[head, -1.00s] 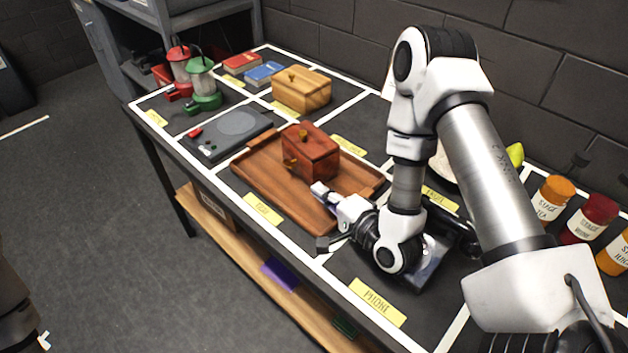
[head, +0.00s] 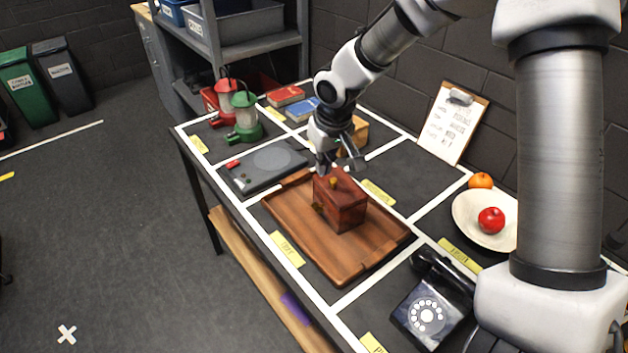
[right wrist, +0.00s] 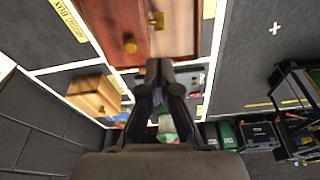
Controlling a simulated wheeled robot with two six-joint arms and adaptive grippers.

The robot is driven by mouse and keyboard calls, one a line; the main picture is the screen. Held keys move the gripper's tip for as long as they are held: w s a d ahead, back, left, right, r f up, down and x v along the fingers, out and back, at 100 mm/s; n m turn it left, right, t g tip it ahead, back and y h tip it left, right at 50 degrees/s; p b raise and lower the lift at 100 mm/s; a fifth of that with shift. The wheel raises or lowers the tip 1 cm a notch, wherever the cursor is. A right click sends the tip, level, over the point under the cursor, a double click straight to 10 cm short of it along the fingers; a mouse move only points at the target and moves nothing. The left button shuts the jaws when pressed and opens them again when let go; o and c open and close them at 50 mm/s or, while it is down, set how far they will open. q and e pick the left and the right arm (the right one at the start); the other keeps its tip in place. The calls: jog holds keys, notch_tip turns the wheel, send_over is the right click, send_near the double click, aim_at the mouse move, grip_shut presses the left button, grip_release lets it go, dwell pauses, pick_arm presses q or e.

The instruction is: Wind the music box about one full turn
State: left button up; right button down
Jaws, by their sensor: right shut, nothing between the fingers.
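The music box is a dark red wooden box (head: 347,212) standing upright on a brown wooden tray (head: 300,232). A brass knob (head: 334,183) is on its lid, and a small brass key (head: 318,208) shows on its side facing left. My right gripper (head: 340,163) is over the box's far-left end, apart from the key. It is shut and empty; its fingertips (right wrist: 159,66) meet in the wrist view. My left gripper is out of view.
A grey flat device (head: 262,165) lies left of the tray, with green and red lanterns (head: 244,115) behind. A lighter wooden box (head: 360,130) is behind my gripper. A black telephone (head: 428,312) and fruit plate (head: 470,215) are on the right. The cell behind the tray is clear.

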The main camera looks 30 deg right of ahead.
aim_at(318, 209)
jog(key=x, duration=0.8)
jog(key=s+x, duration=0.1)
jog(key=x, duration=0.3)
jog(key=shift+f, duration=0.1)
jog(key=shift+s+f, duration=0.15)
jog(key=shift+f, duration=0.35)
